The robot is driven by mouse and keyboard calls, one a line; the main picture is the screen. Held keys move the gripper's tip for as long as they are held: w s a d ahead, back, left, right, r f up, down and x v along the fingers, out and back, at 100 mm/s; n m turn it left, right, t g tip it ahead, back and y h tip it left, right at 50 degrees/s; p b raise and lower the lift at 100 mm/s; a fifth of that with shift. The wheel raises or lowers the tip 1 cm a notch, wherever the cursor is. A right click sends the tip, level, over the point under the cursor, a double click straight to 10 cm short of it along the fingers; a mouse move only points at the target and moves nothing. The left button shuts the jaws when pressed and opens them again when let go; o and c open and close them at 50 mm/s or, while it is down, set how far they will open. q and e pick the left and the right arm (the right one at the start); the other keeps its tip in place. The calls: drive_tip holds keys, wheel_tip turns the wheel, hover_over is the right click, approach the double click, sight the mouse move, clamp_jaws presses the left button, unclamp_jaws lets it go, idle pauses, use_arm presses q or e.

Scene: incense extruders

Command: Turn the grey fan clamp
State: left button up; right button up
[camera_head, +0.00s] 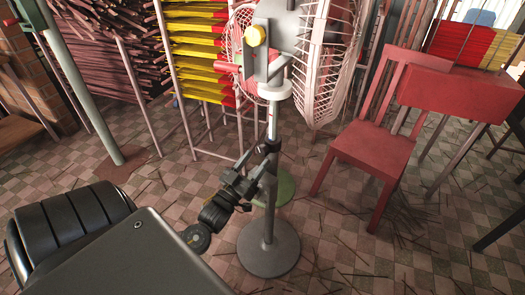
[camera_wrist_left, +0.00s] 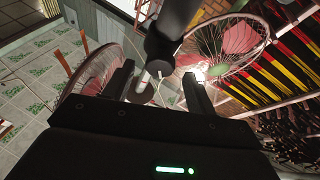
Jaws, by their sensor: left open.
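A fan (camera_head: 268,50) with a wire cage stands in the middle of the head view on a pole above a round grey base (camera_head: 268,248). A dark grey clamp-like collar (camera_head: 271,146) sits partway up the pole. My left gripper (camera_head: 264,158) is at the pole, close to this collar. In the left wrist view, my left gripper (camera_wrist_left: 158,74) is open, its two fingers apart. A dark cylindrical part (camera_wrist_left: 160,46) shows between and beyond the fingertips. I cannot tell whether the fingers touch it. My right gripper is not in view.
A red chair (camera_head: 372,145) stands right of the fan. Racks of yellow and red incense bundles (camera_head: 198,50) stand behind it. A grey-green post (camera_head: 85,85) stands at the left. The tiled floor has loose sticks and is mostly open in front of the chair.

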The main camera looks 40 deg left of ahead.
sight(260, 154)
use_arm(q)
drive_tip(key=shift+x, duration=2.3)
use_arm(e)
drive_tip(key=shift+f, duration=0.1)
